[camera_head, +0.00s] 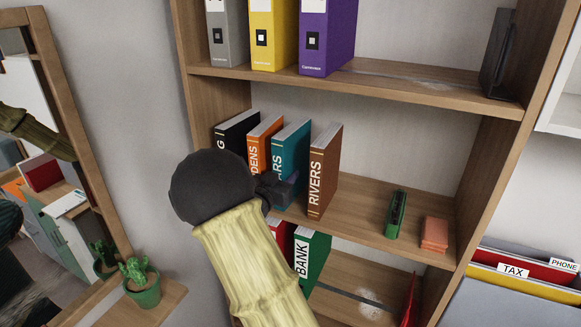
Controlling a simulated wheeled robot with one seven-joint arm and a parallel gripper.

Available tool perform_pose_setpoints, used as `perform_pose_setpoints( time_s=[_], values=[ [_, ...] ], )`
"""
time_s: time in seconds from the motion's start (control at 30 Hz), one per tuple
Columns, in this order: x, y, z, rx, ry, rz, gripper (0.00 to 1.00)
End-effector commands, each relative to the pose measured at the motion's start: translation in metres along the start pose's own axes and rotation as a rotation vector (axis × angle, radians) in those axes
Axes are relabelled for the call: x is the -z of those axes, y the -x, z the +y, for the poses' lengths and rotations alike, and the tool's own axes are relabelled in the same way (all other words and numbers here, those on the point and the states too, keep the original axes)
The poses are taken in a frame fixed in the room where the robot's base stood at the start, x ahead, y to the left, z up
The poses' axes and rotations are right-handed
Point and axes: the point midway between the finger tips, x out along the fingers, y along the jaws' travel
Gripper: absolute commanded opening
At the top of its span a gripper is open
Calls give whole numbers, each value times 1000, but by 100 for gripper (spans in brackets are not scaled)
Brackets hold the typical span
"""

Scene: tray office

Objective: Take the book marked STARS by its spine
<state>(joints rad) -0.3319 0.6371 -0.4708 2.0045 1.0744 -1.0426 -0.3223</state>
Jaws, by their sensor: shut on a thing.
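A teal book (290,143) stands upright on the middle shelf, between an orange book and a brown book. Only the end of its lettering, "RS", shows; the rest of its spine is hidden behind my gripper. My gripper (281,188), dark grey at the end of a yellowish arm, is at the lower part of this spine and is shut on the teal book. The fingertips are partly hidden, so their exact hold does not show.
A brown book marked RIVERS (323,172) stands close on the right. An orange book (263,140) and a black book (236,128) stand on the left. A green object (395,214) and a salmon-coloured block (434,233) lie further right. Binders stand above.

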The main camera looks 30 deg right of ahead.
Motion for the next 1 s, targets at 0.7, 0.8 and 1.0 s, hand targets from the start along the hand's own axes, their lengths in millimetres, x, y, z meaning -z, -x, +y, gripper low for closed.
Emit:
perform_pose_setpoints(
  time_s=[0.7, 0.8, 1.0],
  values=[
    [64, 4, 0, 0, -8, 5, 0],
    [70, 13, 0, 3, -5, 2, 0],
    [69, 50, 2, 4, -4, 2, 0]
  ],
)
